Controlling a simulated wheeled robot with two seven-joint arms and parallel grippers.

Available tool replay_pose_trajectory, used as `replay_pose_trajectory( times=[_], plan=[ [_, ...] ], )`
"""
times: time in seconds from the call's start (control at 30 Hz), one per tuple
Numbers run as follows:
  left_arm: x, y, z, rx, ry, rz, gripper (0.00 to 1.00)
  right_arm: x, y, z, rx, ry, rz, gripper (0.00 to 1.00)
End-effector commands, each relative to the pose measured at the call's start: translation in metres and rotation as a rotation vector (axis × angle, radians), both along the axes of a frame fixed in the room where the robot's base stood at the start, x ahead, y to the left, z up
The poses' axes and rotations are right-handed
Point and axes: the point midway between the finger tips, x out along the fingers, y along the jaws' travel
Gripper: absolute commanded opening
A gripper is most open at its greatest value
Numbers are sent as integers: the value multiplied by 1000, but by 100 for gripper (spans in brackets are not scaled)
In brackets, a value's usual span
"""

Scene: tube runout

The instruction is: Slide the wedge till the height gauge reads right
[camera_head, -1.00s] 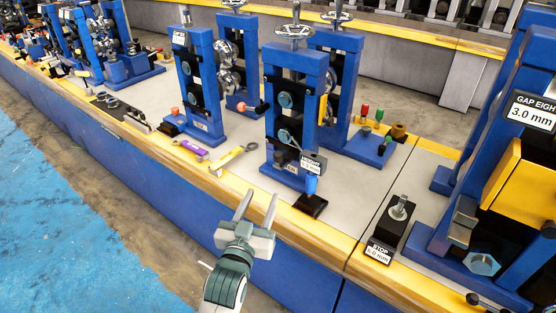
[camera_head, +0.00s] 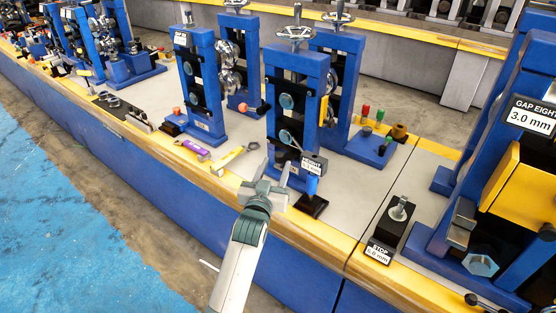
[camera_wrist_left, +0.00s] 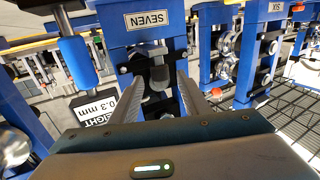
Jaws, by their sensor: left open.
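My left gripper (camera_head: 274,170) is open in front of the blue stand (camera_head: 296,120), low at its base. In the left wrist view, its two fingers (camera_wrist_left: 162,88) spread either side of a dark grey rounded piece (camera_wrist_left: 159,78) on the stand marked SEVEN. This may be the wedge; I cannot tell, and contact is unclear. The height gauge (camera_head: 313,164) stands right of the gripper, with a blue post on a black foot (camera_head: 312,206). In the left wrist view its label (camera_wrist_left: 98,108) seems to read 0.3 mm. My right gripper is not in view.
A yellow wrench (camera_head: 235,156) and a purple-handled tool (camera_head: 192,147) lie left of the gripper. A black stop block (camera_head: 393,224) and a large blue-and-yellow frame (camera_head: 520,190) stand at the right. More blue stands (camera_head: 204,90) line the bench. The bench front edge is yellow.

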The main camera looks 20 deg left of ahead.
Motion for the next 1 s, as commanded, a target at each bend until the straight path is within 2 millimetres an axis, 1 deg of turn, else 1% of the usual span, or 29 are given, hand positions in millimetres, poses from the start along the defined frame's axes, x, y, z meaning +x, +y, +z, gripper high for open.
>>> replay_pose_trajectory(
  times=[0.03,0.1,0.23,0.4,0.63,0.67,0.7,0.83,1.0],
  plan=[
    [8,1,1,0,0,0,42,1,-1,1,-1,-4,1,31],
    [17,1,1,0,-1,0,42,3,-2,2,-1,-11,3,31],
    [28,2,0,0,0,0,42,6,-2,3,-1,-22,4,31],
    [34,2,0,0,0,0,42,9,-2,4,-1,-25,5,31],
    [34,2,0,0,0,0,42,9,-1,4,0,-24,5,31],
    [34,2,0,0,0,0,40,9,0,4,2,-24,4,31],
    [34,2,0,0,0,0,31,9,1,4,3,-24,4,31],
    [34,2,0,0,0,0,0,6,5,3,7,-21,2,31],
    [33,2,0,0,0,0,0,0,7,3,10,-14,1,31]
  ],
)
